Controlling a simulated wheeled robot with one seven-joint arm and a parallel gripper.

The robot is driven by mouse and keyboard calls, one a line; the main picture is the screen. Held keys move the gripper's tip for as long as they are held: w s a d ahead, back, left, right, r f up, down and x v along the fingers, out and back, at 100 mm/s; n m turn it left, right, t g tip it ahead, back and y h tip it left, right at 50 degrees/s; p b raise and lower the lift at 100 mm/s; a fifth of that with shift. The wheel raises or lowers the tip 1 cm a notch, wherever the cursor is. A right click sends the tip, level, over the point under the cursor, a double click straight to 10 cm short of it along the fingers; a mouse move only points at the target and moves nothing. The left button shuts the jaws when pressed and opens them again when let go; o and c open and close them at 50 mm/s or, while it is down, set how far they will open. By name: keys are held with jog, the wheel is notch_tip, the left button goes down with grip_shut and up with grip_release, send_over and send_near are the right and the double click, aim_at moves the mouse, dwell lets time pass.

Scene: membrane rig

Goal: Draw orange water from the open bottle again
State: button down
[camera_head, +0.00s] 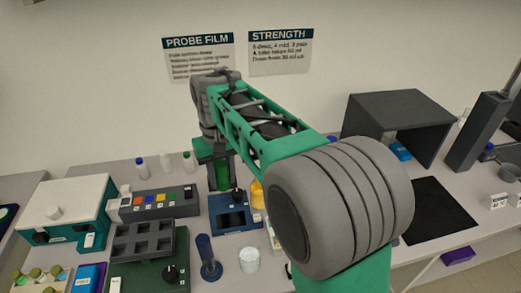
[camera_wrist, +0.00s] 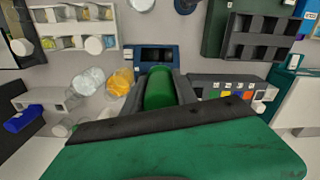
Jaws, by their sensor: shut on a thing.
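My gripper (camera_wrist: 158,88) is shut on a rounded green piece (camera_wrist: 160,90), seen between its two dark fingers in the wrist view. The lower end of this piece is hidden. In the head view the green piece (camera_head: 220,176) is upright above the bench, close to the blue device. A container of orange liquid (camera_wrist: 120,82) stands just left of the gripper in the wrist view, apart from it. In the head view the orange container (camera_head: 257,194) is partly hidden behind my arm. I cannot tell whether its top is open.
A blue device with a dark screen (camera_head: 232,216) stands close by. A button box (camera_head: 158,202) and a dark rack (camera_head: 140,243) are to the left. A clear beaker (camera_head: 249,260) and a dark blue upright piece (camera_head: 208,256) stand in front. A black mat (camera_head: 437,210) lies right.

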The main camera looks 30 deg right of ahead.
jog(key=w+d+r+b, duration=0.1)
jog(key=w+d+r, duration=0.1)
jog(key=d, duration=0.4)
jog(key=w+d+r+b, duration=0.1)
jog(key=w+d+r, duration=0.1)
jog(key=d, duration=0.5)
jog(key=shift+w+d+r, duration=0.25)
jog(key=shift+w+r, duration=0.05)
jog(key=shift+r, duration=0.45)
jog(key=shift+f+b, duration=0.1)
jog(key=shift+b, duration=0.2)
notch_tip(320, 180, down, 9)
jog(key=b, duration=0.9)
jog(key=shift+f, duration=0.2)
jog(key=c, duration=1.6)
grip_release()
grip_shut()
